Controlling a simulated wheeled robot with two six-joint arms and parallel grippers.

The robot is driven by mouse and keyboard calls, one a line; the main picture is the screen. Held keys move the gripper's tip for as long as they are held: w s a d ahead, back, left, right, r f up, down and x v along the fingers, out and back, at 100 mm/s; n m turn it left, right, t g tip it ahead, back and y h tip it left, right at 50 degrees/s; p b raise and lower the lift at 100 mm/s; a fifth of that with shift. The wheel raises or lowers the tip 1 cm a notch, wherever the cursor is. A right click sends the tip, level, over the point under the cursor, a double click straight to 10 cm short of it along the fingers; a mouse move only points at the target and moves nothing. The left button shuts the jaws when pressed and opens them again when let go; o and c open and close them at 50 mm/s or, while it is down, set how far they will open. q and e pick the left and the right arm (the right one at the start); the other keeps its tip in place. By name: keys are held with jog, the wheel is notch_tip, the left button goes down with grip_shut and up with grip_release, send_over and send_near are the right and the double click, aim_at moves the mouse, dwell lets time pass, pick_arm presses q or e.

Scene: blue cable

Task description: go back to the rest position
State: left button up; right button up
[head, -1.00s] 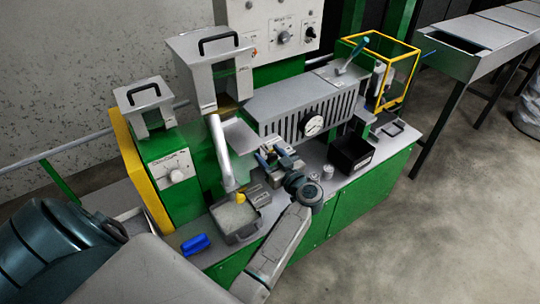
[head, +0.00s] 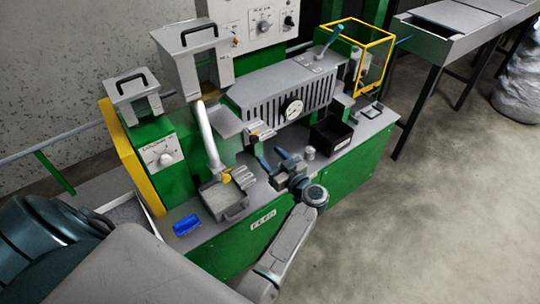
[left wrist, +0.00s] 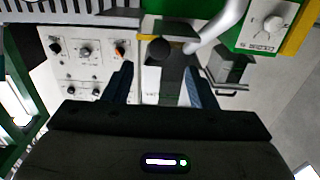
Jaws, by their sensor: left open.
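My left gripper (head: 272,157) is open, its two blue fingers apart, above the front part of the bench. Its arm comes up from the bottom of the head view. In the left wrist view the two fingers (left wrist: 161,85) stand wide apart with nothing held between them. Small grey fixtures lie close by: one with a yellow part (head: 260,132) behind the fingers, another (head: 243,177) to their left. My right gripper is not in view.
The green bench (head: 350,175) carries a grey tray (head: 238,212), a blue object (head: 187,225), a black bin (head: 331,134), a small metal cylinder (head: 310,153) and a dial gauge (head: 291,108). A yellow-framed guard (head: 388,62) stands at the back right.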

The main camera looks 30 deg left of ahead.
pick_arm(q)
jog(key=s+d+f+m+t+h+b, duration=0.15)
jog(key=s+f+m+h, duration=0.3)
jog(key=f, duration=0.85)
jog(key=s+d+f+m+t+h+b, duration=0.1)
jog(key=s+d+f+m+t+h, duration=0.25)
jog(key=f, duration=0.95)
jog(key=s+d+f+m+t+h+b, duration=0.15)
jog(key=s+f+m+h, duration=0.4)
jog(key=f, duration=0.85)
jog(key=s+a+f+g+h+b, duration=0.1)
jog(key=s+f+g+h, duration=0.35)
jog(key=s+f, duration=0.85)
jog(key=s+a+f+g, duration=0.1)
jog(key=s+f+g, duration=0.1)
jog(key=s, duration=0.6)
jog(key=s+a+f+g+y, duration=0.1)
jog(key=s+a+f+g, duration=0.1)
jog(key=s, duration=0.6)
jog(key=s+a+f+g+y+b, duration=0.1)
jog(key=s+a+f+g, duration=0.1)
jog(key=s, duration=0.6)
jog(key=shift+a+f+g, duration=0.15)
jog(key=shift+f+g, duration=0.2)
jog(key=shift+g, duration=0.55)
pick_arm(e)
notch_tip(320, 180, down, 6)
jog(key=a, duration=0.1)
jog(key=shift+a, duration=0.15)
